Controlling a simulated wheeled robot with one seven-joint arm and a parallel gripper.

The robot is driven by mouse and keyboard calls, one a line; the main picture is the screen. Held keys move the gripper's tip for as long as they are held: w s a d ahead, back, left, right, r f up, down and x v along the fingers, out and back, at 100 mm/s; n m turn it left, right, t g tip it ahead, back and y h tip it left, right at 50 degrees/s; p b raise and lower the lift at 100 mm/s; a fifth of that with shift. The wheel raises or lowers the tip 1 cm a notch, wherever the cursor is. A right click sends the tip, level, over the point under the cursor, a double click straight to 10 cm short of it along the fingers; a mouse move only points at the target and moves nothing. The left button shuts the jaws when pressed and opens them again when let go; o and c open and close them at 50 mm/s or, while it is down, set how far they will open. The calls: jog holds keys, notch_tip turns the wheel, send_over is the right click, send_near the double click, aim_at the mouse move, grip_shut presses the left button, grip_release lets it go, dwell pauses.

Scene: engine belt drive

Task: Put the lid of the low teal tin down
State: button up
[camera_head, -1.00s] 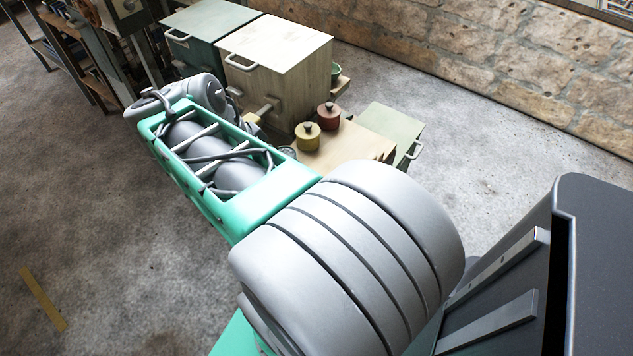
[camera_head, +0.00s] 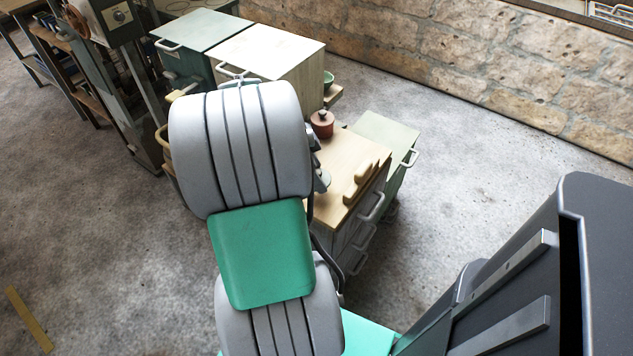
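My gripper is hidden behind my own arm, whose grey and green links fill the middle of the view; I cannot see its fingers or anything held in them. No low teal tin or lid of it can be clearly made out. A small green round vessel (camera_head: 328,79) shows partly behind the cream cabinet; I cannot tell whether it is the tin. A red tin with a dark knobbed lid (camera_head: 322,124) stands on the wooden-topped cabinet (camera_head: 344,153), just right of my arm.
A cream cabinet (camera_head: 285,50) and a dark green cabinet (camera_head: 195,32) stand at the back. A pale green cabinet (camera_head: 388,135) stands right of the wooden top. A stone wall (camera_head: 450,50) runs behind. Floor (camera_head: 470,165) is clear on the right.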

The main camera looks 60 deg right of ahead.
jog(key=shift+w+d+f+b, duration=0.1)
jog(key=shift+d+f+b, duration=0.1)
jog(key=shift+f, duration=0.7)
jog(key=shift+d+f+b, duration=0.1)
jog(key=shift+f+b, duration=0.1)
jog(key=shift+f, duration=0.7)
jog(key=shift+f, duration=0.1)
jog(key=shift+f, duration=0.15)
jog(key=o, duration=1.3)
